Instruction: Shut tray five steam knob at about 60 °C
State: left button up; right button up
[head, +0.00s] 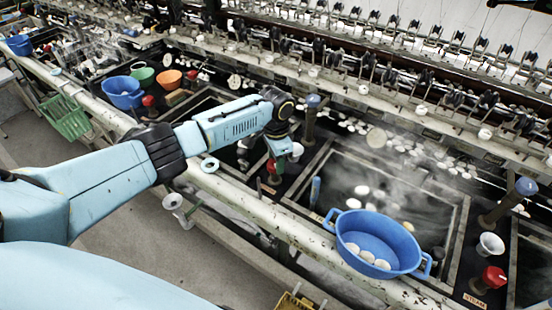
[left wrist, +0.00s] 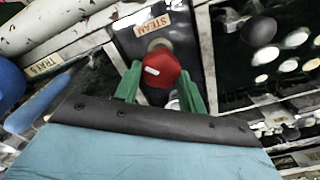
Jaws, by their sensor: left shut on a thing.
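The red steam knob (left wrist: 162,66) stands in the middle of the left wrist view, with a white mark on its face. A STEAM label (left wrist: 152,24) is beside it. A label (left wrist: 45,64) that seems to read TRAY 5 is on the frame at the left. My left gripper (left wrist: 160,78) has its two green fingers on either side of the knob and is shut on it. In the head view my left gripper (head: 277,152) reaches down over this red knob (head: 274,178), which is partly hidden. No temperature reading is legible. My right gripper is out of view.
A basin of dark water (head: 335,190) with white cocoons steams to the right. A blue colander (head: 376,240) sits on its front edge. Another red knob (head: 494,277) is at the lower right. Blue-topped posts (head: 312,115) stand near my left arm. Reeling machinery runs along the back.

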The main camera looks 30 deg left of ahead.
pick_arm(q)
jog(key=o, duration=1)
jog(key=shift+c, duration=0.2)
notch_tip(320, 180, up, 14)
jog(key=shift+f+p, duration=0.25)
jog(key=shift+p, duration=0.1)
